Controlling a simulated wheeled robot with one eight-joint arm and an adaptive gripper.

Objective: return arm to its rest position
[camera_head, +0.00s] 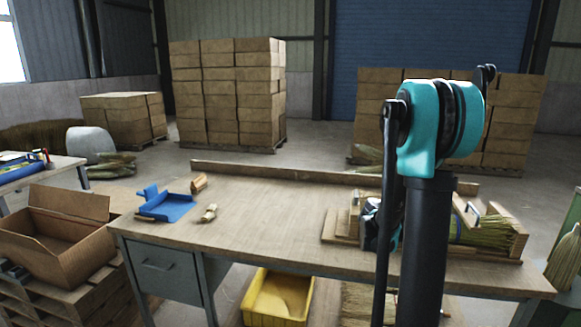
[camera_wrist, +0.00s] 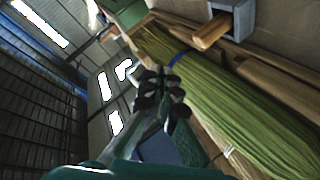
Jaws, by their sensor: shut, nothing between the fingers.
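My arm rises in front of the workbench (camera_head: 265,225) in the head view, with its teal joint at the top right. My gripper (camera_wrist: 162,92) is shut and empty in the wrist view. In the head view my arm mostly hides it. A bundle of green broom bristles (camera_wrist: 220,105) with a blue band lies beside and beyond the fingers in the wrist view. In the head view the bristles (camera_head: 480,234) lie in a wooden fixture (camera_head: 345,226) at the right of the bench, partly behind my arm.
The bench middle is clear. A yellow bin (camera_head: 280,297) stands below, an open cardboard box (camera_head: 65,238) at left. Stacked boxes (camera_head: 228,95) stand behind.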

